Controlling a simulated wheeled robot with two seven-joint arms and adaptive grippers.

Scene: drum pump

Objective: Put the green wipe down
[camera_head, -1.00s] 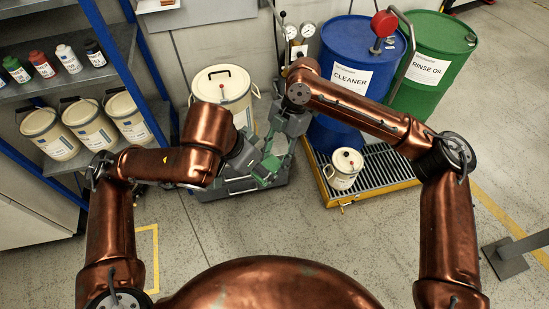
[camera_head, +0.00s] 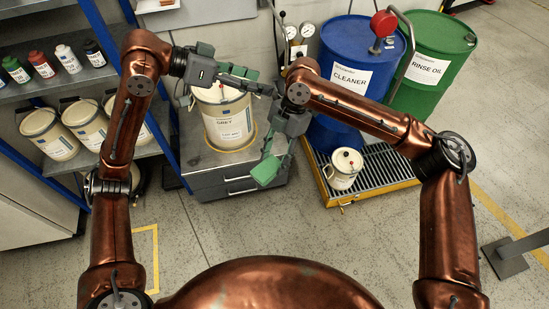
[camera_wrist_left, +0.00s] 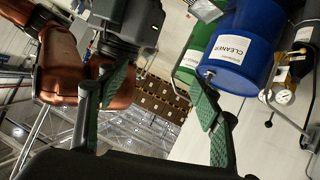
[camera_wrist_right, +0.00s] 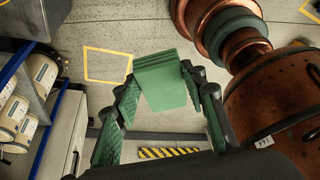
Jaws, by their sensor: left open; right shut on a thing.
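The green wipe (camera_head: 266,171) is a folded cloth held up in front of the grey cabinet in the head view. It also shows in the right wrist view (camera_wrist_right: 164,82), between the two fingers. My right gripper (camera_head: 274,158) is shut on it, and the wipe hangs out past the fingertips. My left gripper (camera_head: 245,78) is open and empty, up and left of the right gripper, over the cream bucket labelled GREY (camera_head: 229,118). In the left wrist view its green-padded fingers (camera_wrist_left: 163,80) are spread wide with nothing between them.
The bucket stands on a grey drawer cabinet (camera_head: 238,184). A small cream pot (camera_head: 344,168) sits on the yellow-edged grate (camera_head: 393,165), by the blue CLEANER drum (camera_head: 350,60) and green RINSE OIL drum (camera_head: 437,52). Blue-framed shelves stand left. The floor in front is clear.

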